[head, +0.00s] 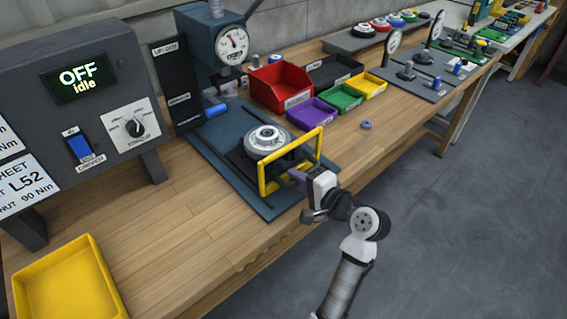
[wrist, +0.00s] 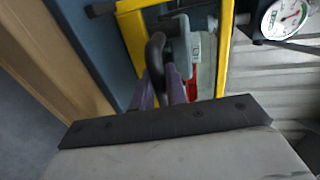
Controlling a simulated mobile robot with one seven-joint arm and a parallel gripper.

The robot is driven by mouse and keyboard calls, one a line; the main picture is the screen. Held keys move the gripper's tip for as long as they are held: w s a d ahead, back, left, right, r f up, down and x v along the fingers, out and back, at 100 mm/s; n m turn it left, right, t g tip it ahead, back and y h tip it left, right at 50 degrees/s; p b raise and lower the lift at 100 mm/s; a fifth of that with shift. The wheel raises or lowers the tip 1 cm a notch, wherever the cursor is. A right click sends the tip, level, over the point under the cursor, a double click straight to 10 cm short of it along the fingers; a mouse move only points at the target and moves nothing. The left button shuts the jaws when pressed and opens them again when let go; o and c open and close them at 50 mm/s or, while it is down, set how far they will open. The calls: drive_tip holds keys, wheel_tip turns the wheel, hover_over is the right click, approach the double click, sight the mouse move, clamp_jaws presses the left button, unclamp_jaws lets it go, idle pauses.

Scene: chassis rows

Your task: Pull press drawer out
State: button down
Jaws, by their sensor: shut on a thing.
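The press (head: 212,60) stands on a dark blue base plate (head: 215,150) on the bench. The press drawer appears to sit on this plate, with a round grey metal part (head: 267,141) on it behind a yellow frame (head: 290,160). My gripper (head: 296,176), with purple fingers, reaches the frame from the front right. In the wrist view, the fingers are shut on a dark curved handle (wrist: 156,50), next to the yellow frame (wrist: 223,50). The fingertips and most of the drawer's body are hidden in that view.
A control box (head: 75,110) at the left reads OFF, idle. A yellow tray (head: 68,285) lies at the front left. Red (head: 280,88), purple (head: 311,110), green (head: 340,97) and other bins stand right of the press. The bench front between tray and plate is clear.

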drive_tip(key=shift+f+v, duration=0.25)
drive_tip(key=shift+v, duration=0.9)
drive_tip(key=c, duration=1.5)
unclamp_jaws()
drive_tip(key=b+v, duration=0.1)
drive_tip(key=v, duration=1.3)
